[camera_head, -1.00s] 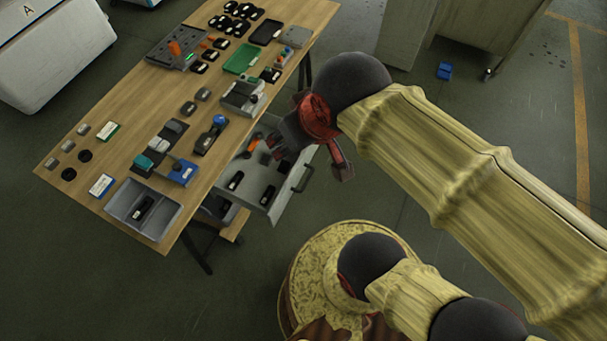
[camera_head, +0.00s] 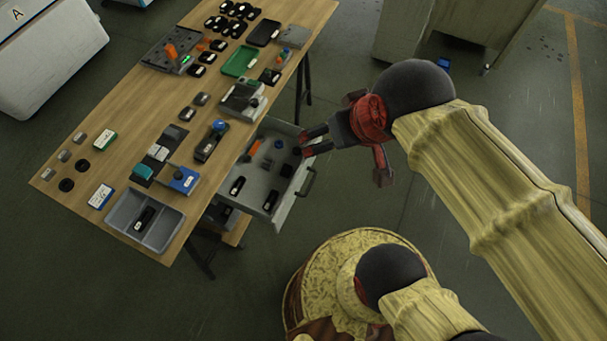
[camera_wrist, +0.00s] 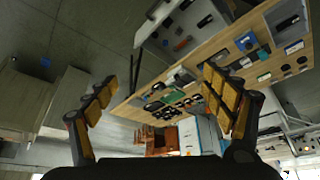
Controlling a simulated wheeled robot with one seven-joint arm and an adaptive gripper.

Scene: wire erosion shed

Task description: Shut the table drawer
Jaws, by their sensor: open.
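The table drawer (camera_head: 292,202) stands pulled out from under the right side of the wooden table (camera_head: 105,172). Its bar handle (camera_head: 307,182) is on the outer face, turned toward the lower right. Several black parts, an orange piece and a blue piece lie inside. My gripper (camera_head: 305,143) is open and empty, with its fingers pointing left by the drawer's upper outer corner. Whether it touches the drawer is unclear. In the wrist view, the spread fingers (camera_wrist: 162,82) frame the table, and the drawer (camera_wrist: 147,32) shows at the top.
The tabletop holds a grey divided tray (camera_head: 122,214), a green tray (camera_head: 240,61) and many small parts. A dark lower shelf item and a table leg sit below the drawer. A cabinet (camera_head: 405,32) stands at the upper right.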

